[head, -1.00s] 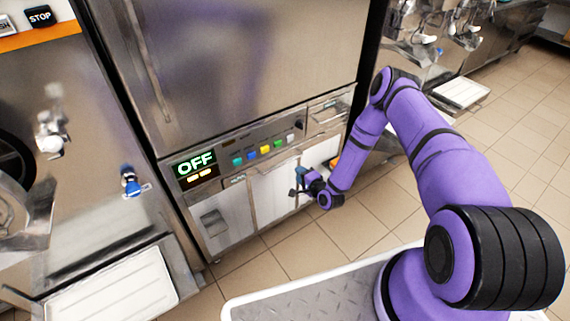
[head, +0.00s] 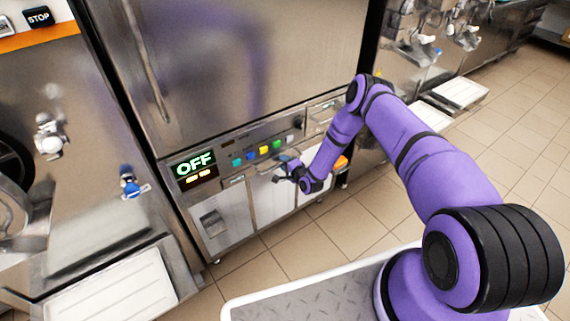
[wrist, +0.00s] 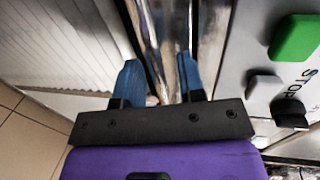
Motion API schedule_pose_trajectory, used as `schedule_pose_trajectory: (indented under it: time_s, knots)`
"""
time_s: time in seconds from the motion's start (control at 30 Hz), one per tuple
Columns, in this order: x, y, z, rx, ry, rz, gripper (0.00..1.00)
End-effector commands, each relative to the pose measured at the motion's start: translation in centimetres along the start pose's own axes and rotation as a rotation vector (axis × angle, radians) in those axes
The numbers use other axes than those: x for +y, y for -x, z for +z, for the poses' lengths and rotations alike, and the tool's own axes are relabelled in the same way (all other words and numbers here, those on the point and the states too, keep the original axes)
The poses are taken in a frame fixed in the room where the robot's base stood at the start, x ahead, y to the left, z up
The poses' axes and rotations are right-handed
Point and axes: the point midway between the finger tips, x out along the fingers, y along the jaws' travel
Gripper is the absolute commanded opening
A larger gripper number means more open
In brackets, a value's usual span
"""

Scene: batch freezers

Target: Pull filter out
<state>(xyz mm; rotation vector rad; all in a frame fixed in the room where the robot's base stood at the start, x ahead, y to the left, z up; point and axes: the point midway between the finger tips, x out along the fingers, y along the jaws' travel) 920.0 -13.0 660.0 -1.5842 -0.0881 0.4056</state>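Pale lower front panels (head: 269,199) sit below the control strip of the tall steel freezer in the head view; I cannot tell which part is the filter. My gripper (head: 279,172) is in front of the upper part of these panels, just under the coloured buttons. In the wrist view its two blue fingers (wrist: 158,82) are spread apart, with shiny metal edging (wrist: 164,40) beyond and between them. No grip on it is visible. A pale ribbed panel (wrist: 55,45) lies left of the fingers, and I cannot tell whether they touch anything.
The control strip (head: 262,152) has several coloured buttons and a display (head: 194,166) reading OFF. An orange item (head: 341,163) shows right of my forearm. Another machine with a white tray (head: 120,292) stands left. Tiled floor (head: 352,232) is clear in front.

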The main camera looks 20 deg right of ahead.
Motion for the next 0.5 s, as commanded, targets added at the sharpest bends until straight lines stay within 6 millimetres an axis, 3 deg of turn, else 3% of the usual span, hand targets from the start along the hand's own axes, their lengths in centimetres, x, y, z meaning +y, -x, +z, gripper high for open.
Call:
schedule_pose_trajectory:
  time_s: [0.1,0.27,0.5]
  knots:
    - [0.01,0.02,0.0,0.0,0.0,0.0,0.36]
    - [0.0,0.03,0.0,0.0,0.0,0.0,0.0]
    - [0.05,0.17,-0.02,0.0,0.0,0.0,0.0]
